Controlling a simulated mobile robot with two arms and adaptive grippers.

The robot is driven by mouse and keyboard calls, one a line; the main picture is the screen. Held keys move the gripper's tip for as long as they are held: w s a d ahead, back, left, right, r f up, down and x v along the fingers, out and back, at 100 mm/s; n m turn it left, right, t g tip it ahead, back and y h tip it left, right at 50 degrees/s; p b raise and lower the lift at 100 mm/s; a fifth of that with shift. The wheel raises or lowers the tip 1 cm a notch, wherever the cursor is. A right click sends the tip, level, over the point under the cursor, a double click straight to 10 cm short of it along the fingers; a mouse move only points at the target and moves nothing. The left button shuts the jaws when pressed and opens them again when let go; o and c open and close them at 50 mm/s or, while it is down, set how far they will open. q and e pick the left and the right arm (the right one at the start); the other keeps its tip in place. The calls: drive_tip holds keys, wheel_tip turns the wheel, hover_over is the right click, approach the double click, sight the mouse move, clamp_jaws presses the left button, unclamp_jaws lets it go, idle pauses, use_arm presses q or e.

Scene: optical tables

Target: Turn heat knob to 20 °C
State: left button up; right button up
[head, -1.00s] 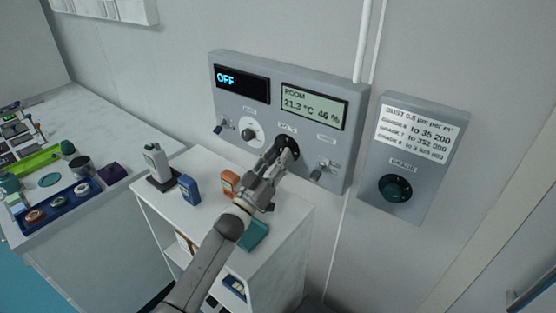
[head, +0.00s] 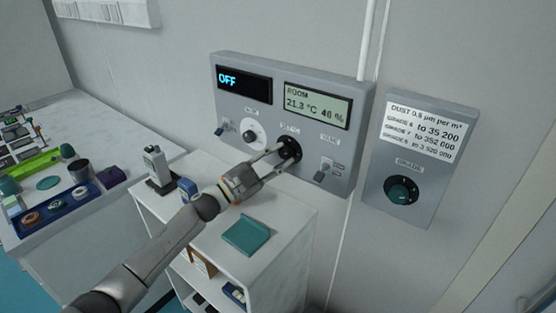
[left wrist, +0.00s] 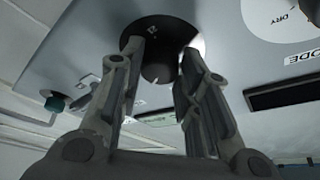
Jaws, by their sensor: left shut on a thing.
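The grey control panel (head: 315,140) on the wall has a display (head: 243,79) reading OFF and a second display (head: 317,103) reading ROOM 21.3 °C 46 %. Below them, the black heat knob (head: 290,149) sits between the white mode dial (head: 252,134) and a switch (head: 322,171). Its label is too blurred to read. My left gripper (head: 281,150) reaches it from the lower left and is shut on it. In the left wrist view, the fingers (left wrist: 160,75) stand on either side of the knob (left wrist: 157,65). Its setting is unreadable. My right gripper is not in view.
Below the arm, a white shelf (head: 270,265) holds a teal case (head: 246,235), a blue device (head: 188,189) and a grey handheld device (head: 154,165). A cluttered table stands left.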

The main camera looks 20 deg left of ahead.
use_arm(q)
drive_tip(key=m, duration=0.1)
drive_tip(key=m+g, duration=0.1)
drive_tip(key=m, duration=0.1)
drive_tip(key=m+g+p, duration=0.1)
drive_tip(key=m, duration=0.1)
drive_tip(key=shift+a+r, duration=0.15)
drive_tip(key=shift+r, duration=0.15)
drive_tip(key=shift+w+m+g+p, duration=0.1)
drive_tip(key=shift+m+g+p, duration=0.6)
drive_tip(key=shift+m, duration=1)
drive_tip(key=shift+y, duration=0.3)
drive_tip(key=o, duration=1)
drive_tip(key=shift+s+a+f, duration=0.1)
drive_tip(key=shift+s+a, duration=0.25)
drive_tip(key=shift+s, duration=0.1)
drive_tip(key=v, duration=1.1)
drive_tip(key=shift+w, duration=0.1)
